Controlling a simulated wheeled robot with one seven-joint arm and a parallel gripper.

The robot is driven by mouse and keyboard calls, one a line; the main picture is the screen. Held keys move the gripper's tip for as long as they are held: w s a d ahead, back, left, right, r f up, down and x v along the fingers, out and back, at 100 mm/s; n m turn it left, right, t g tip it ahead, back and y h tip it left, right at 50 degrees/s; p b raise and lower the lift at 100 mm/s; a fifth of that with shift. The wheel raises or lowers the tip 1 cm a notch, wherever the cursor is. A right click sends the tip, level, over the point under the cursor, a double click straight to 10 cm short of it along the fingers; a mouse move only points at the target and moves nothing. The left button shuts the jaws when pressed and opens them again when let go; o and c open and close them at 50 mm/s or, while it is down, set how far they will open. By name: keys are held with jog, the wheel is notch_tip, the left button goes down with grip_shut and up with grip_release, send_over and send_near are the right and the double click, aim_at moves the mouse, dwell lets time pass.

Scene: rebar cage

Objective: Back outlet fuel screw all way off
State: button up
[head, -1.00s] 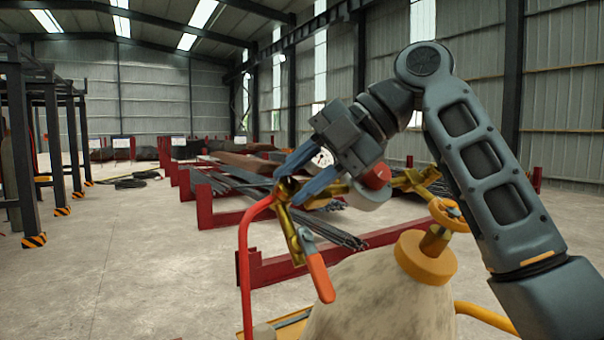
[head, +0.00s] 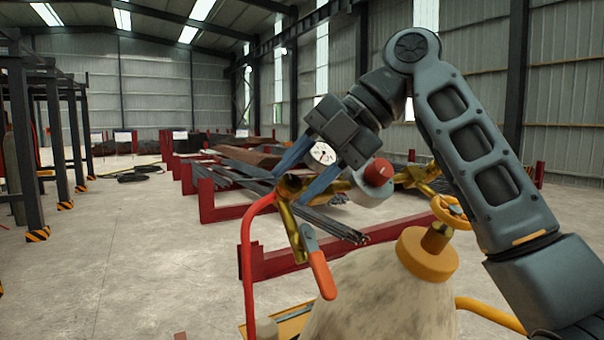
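A brass regulator and fitting assembly (head: 415,174) sits above the pale gas cylinder (head: 375,300). A red cap or knob (head: 379,171) on a round grey-white body shows just right of my gripper. A white-faced gauge (head: 323,153) shows between the fingers. My gripper (head: 292,186) has two blue fingers spread apart, with their tips on either side of a brass end piece. I cannot tell whether they touch it. No part is clearly recognisable as the outlet fuel screw; it may be hidden by the fingers.
A yellow handwheel (head: 449,210) and collar (head: 427,256) top the cylinder. Red racks with steel bars (head: 290,262) stand behind.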

jog(key=shift+o, duration=1.2)
jog(key=shift+r, duration=0.1)
jog(key=shift+d, duration=0.1)
jog(key=v, duration=0.7)
jog(key=shift+d+r+b, duration=0.2)
jog(key=shift+r+b, duration=0.05)
jog(key=shift+b, duration=0.15)
